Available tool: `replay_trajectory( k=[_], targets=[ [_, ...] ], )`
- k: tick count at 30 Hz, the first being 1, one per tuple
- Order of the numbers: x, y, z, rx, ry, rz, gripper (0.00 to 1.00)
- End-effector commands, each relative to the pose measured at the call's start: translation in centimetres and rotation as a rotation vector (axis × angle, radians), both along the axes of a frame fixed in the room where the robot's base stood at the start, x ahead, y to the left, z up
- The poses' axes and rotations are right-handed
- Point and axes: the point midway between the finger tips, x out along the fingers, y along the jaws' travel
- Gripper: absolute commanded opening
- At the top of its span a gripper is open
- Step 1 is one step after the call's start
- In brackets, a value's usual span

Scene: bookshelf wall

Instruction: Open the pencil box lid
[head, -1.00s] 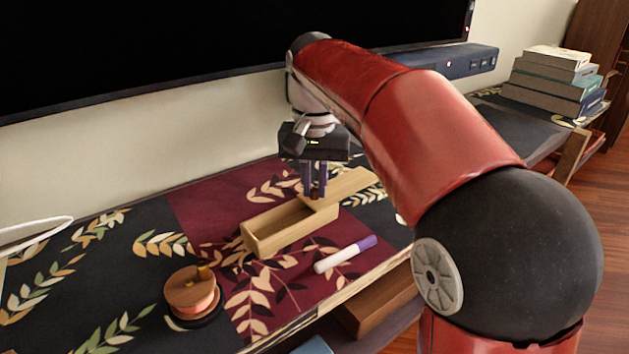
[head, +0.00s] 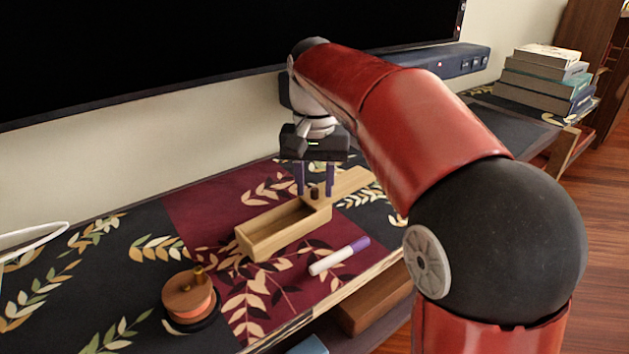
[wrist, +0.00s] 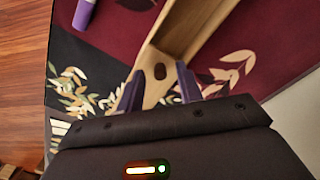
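The wooden pencil box (head: 290,238) stands on the patterned mat, its long compartment uncovered and looking empty. Its lid (head: 350,181) is slid towards the back right and sticks out well past the box end. A small dark knob (head: 315,193) sits on the lid near the box. My gripper (head: 315,187) is open, its purple fingers apart just above and on either side of the knob.
A white marker with a purple end (head: 339,257) lies in front of the box. A round wooden spool-like object (head: 188,298) stands at the front left. A large black screen (head: 150,50) is behind. Books (head: 545,80) are stacked far right.

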Motion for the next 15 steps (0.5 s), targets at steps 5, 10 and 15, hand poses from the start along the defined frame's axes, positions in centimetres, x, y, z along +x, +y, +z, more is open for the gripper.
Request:
replay_trajectory(
  k=[5, 10, 15],
  targets=[
    [0.1, 0.0, 1.6, 0.001, -0.002, -0.001, 0.36],
    [0.1, 0.0, 4.7, 0.001, -0.003, -0.001, 0.36],
    [0.1, 0.0, 7.0, 0.000, -0.001, 0.000, 0.36]
  ],
)
